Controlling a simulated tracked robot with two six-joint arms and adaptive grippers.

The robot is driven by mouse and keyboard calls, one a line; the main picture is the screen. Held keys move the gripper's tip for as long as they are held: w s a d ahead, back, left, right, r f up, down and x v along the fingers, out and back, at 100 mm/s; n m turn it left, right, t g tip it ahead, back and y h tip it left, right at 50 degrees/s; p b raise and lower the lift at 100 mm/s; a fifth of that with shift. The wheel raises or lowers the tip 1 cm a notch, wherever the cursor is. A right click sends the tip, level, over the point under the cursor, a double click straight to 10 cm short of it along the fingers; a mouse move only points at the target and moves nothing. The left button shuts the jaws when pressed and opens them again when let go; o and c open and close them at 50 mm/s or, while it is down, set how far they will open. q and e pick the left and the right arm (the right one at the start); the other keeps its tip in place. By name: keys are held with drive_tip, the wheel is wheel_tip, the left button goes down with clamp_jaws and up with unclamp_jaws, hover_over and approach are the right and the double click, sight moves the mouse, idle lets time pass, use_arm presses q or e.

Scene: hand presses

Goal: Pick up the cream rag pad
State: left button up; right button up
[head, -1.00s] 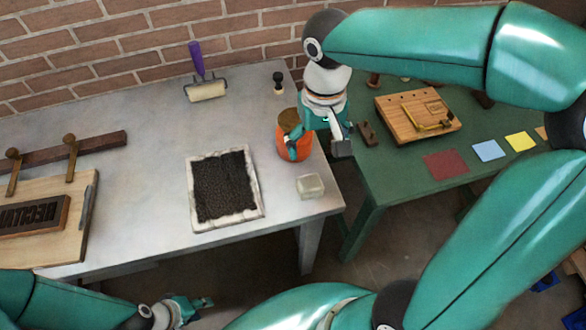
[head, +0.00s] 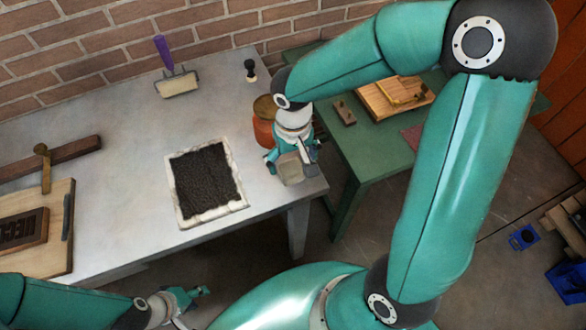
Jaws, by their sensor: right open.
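The cream rag pad (head: 291,172) is a small pale block near the right front corner of the grey table. My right gripper (head: 292,155) is open, right at the pad. One finger shows on the pad's left and the other on its right. I cannot tell whether they touch it, and the gripper partly hides its far side. My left gripper (head: 190,297) is low at the bottom of the view, in front of the table and away from the pad. Its jaw opening is too small to tell.
An orange can (head: 264,133) stands just behind my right gripper. A white-rimmed black ink slab (head: 229,210) lies left of the pad. A roller with a purple handle (head: 177,84) and a small black-knobbed tool (head: 251,72) are at the back. A green table (head: 372,160) stands to the right.

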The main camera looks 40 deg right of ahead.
sight(292, 167)
drive_tip(key=f, duration=0.4)
drive_tip(key=shift+w+f, duration=0.15)
drive_tip(key=shift+w, duration=0.05)
drive_tip(key=shift+c, duration=0.4)
drive_tip(key=c, duration=1.2)
drive_tip(key=shift+o, duration=0.2)
wheel_tip(292, 167, up, 20)
